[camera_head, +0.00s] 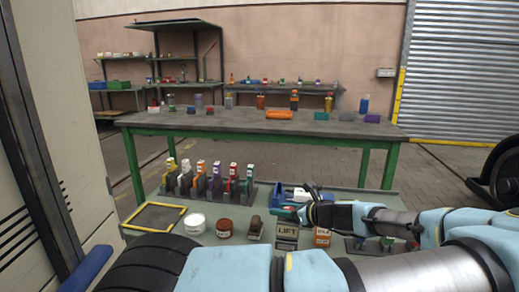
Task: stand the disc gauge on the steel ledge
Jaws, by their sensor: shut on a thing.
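My gripper (300,213) is low over the near worktop, right of centre, its black fingers pointing left. It is shut on a small teal-green thing (285,212), mostly hidden by the fingers; I cannot tell for sure whether this is the disc gauge. A dark rack (205,196) to the left holds several upright tools with coloured handles: yellow, white, orange, purple, red and green. I cannot make out for certain which surface is the steel ledge.
A yellow-edged mat (180,208), white jar (194,223), brown jar (224,228), dark brown block (255,227), LIFT box (287,236) and orange carton (322,237) crowd the near worktop. A blue thing (281,190) lies behind my gripper. A green-legged bench (240,125) stands beyond.

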